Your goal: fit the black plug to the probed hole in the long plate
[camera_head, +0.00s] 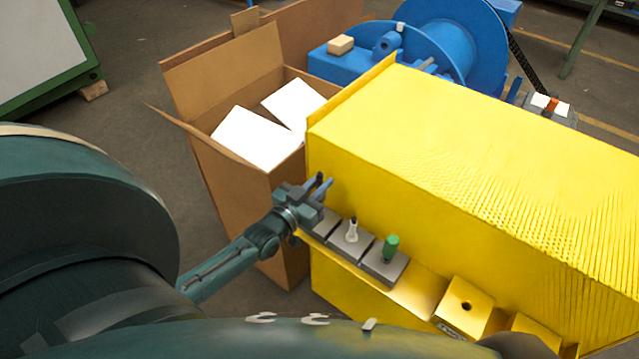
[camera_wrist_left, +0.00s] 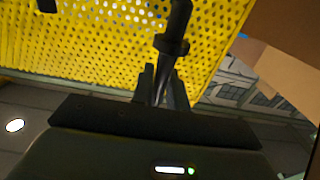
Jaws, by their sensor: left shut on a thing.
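My left gripper (camera_head: 321,187) is shut on the black plug (camera_head: 319,177) and holds it upright above the left end of a row of grey blocks, beside the yellow housing. In the left wrist view the black plug (camera_wrist_left: 174,38) stands up from between the fingers (camera_wrist_left: 160,88), with a wider collar partway along it. The fingers hide its lower part. I cannot make out for certain which part is the long plate or which hole is the probed one. My right gripper is not in view.
A white plug (camera_head: 352,231) and a green plug (camera_head: 391,247) stand in grey blocks on the yellow ledge. A yellow block with a dark hole (camera_head: 466,306) lies to their right. The yellow housing (camera_head: 420,130) rises behind. An open cardboard box (camera_head: 215,75) stands close left.

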